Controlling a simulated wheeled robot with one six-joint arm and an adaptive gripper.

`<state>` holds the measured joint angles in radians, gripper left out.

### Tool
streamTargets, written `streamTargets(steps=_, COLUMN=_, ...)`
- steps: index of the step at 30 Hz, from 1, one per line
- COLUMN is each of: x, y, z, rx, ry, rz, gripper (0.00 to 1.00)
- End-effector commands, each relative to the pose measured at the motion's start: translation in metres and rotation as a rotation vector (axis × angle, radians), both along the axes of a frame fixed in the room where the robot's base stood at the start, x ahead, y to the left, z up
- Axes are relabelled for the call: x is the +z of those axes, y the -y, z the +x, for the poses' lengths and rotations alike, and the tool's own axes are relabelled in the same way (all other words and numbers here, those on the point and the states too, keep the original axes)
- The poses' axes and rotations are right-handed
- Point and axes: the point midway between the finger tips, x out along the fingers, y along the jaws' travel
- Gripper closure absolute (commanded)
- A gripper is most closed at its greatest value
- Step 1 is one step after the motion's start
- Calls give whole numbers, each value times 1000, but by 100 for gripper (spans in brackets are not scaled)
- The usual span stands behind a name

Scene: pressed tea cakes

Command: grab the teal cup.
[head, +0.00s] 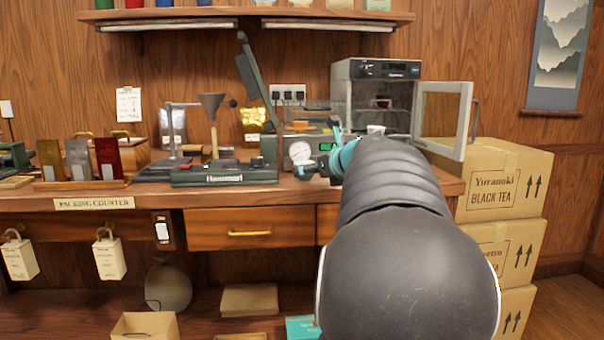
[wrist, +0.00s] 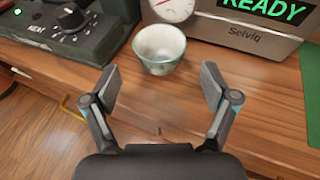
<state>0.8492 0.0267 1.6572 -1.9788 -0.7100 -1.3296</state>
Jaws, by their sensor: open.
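A small round cup (wrist: 160,60) stands upright on the wooden counter in the wrist view. It looks pale grey-green with a faint teal tint, and its inside looks empty. My gripper (wrist: 160,84) is open, its two fingers spread wide on the near side of the cup. The cup is ahead of the fingertips, centred on the gap between them, and nothing is held.
Close behind the cup are a white dial (wrist: 168,8) and a grey machine reading READY (wrist: 262,28). A dark heater box (wrist: 68,30) with a knob is at left. An open-doored cabinet (head: 374,84) and stacked tea cartons (head: 500,187) stand at right.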

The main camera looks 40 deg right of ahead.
Motion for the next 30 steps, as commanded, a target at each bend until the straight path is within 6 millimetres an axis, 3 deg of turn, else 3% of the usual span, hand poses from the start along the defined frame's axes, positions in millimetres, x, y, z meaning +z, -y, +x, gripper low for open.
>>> streamTargets(steps=7, x=-8, y=5, z=34, rx=3, ry=-2, rz=3, gripper=14)
streamTargets(steps=15, x=-10, y=7, z=39, rx=0, ry=0, rz=1, gripper=14)
streamTargets(steps=16, x=-10, y=7, z=39, rx=0, ry=0, rz=1, gripper=17)
streamTargets(steps=21, x=-10, y=7, z=39, rx=0, ry=-1, rz=1, gripper=59)
streamTargets(steps=24, x=-10, y=7, z=39, rx=0, ry=-1, rz=1, gripper=79)
streamTargets(steps=30, x=-10, y=6, z=39, rx=1, ry=-1, rz=1, gripper=79)
